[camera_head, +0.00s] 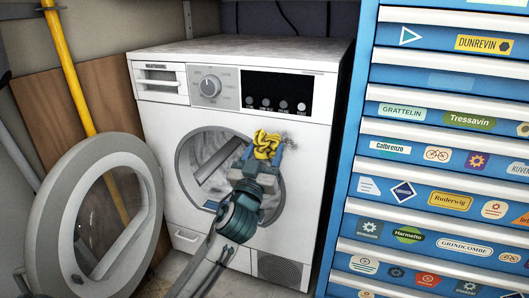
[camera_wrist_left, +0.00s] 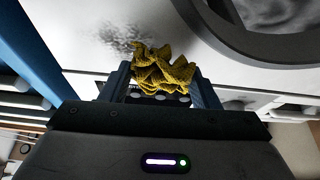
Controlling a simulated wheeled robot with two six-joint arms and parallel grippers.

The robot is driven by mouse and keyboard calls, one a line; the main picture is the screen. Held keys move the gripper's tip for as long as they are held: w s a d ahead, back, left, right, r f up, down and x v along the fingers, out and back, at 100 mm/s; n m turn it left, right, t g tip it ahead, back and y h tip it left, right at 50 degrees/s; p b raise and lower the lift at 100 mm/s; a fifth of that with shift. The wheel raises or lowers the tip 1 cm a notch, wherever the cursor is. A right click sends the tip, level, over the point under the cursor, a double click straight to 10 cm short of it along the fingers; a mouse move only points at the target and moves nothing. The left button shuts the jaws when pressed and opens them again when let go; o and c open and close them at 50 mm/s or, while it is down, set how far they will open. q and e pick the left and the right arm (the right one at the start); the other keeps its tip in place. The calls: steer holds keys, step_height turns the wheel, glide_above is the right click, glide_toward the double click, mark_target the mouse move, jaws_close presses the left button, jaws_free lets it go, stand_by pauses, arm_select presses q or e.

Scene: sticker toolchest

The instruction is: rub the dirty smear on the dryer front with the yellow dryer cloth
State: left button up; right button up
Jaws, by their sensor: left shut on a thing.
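The yellow cloth (camera_head: 266,143) is crumpled between the fingers of my left gripper (camera_head: 262,158), which is shut on it. The cloth also shows in the left wrist view (camera_wrist_left: 162,70), bunched between the two blue fingers. The white dryer (camera_head: 240,65) stands ahead with its round opening uncovered. A grey smear (camera_head: 291,138) marks the dryer front, up and right of the opening. In the head view the cloth is just left of the smear and may hide part of it. In the left wrist view the smear (camera_wrist_left: 124,38) is beside the cloth. I cannot tell whether the cloth touches the front.
The round dryer door (camera_head: 57,225) is swung open at the left. A yellow pole (camera_head: 68,68) and a brown board (camera_head: 110,92) lean behind it. A blue tool chest (camera_head: 435,82) covered in stickers stands close at the dryer's right.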

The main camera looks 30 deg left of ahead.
mark_target(309, 143)
arm_select(q)
steer(key=shift+w+a, duration=0.25)
steer(key=shift+w, duration=0.75)
steer(key=shift+d, duration=0.1)
steer(key=shift+w+d+r+p, duration=0.15)
steer(key=shift+d+p, duration=0.15)
steer(key=shift+d, duration=0.4)
steer(key=shift+w+d+p, duration=0.25)
steer(key=shift+d+p, duration=0.05)
steer(key=shift+d, duration=0.6)
steer(key=shift+w+d+p, duration=0.2)
steer(key=shift+d+p, duration=0.05)
steer(key=shift+d, duration=0.6)
steer(key=shift+w+d, duration=0.3)
steer(key=shift+d, duration=0.65)
steer(key=shift+w+d+p, duration=0.15)
steer(key=shift+d+p, duration=0.05)
steer(key=shift+d, duration=0.5)
steer(key=shift+w+d+p, duration=0.15)
steer(key=shift+d, duration=0.55)
steer(key=shift+a, duration=0.1)
